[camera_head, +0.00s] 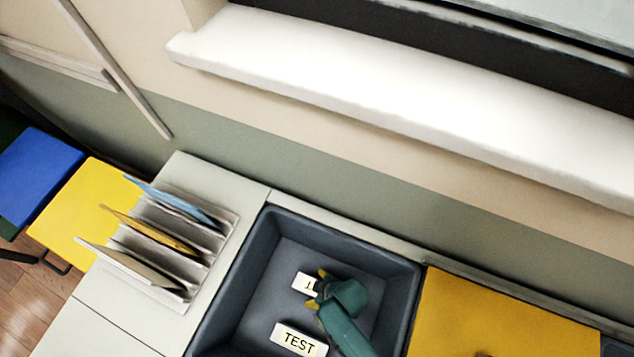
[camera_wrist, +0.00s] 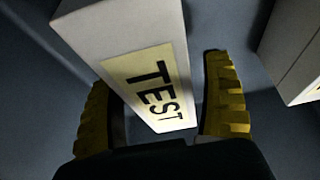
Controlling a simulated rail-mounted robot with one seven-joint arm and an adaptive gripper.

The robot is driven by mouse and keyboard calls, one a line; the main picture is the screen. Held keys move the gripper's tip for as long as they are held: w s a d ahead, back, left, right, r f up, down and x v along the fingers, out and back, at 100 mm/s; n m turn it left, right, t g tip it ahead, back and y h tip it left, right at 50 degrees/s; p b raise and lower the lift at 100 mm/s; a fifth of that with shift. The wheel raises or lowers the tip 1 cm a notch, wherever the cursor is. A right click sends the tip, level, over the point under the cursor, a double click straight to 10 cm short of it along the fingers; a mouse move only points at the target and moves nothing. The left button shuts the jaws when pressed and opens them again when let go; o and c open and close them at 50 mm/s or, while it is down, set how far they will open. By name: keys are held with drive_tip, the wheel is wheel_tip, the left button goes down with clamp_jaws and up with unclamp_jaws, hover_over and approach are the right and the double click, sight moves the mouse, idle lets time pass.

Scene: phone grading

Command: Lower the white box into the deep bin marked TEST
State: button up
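A white box (camera_wrist: 120,35) with a pale yellow TEST label stands between the two yellow fingers of my gripper (camera_wrist: 163,108) in the wrist view. A narrow gap shows on each side, so the fingers look open around it. In the head view my gripper (camera_head: 318,288) is inside the deep dark grey bin (camera_head: 236,290), with the white box (camera_head: 303,283) at its fingers, its label partly covered. I cannot tell whether the box's base touches the bin floor. A second TEST label (camera_head: 298,340) shows nearer the bottom of the picture.
Another white box (camera_wrist: 290,50) stands to the right in the wrist view. A rack with upright folders (camera_head: 165,235) is left of the bin. A yellow surface (camera_head: 500,315) lies to its right. The wall and white sill (camera_head: 400,95) are behind.

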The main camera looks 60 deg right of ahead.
idle(0.4)
drive_tip(key=v, duration=1.2)
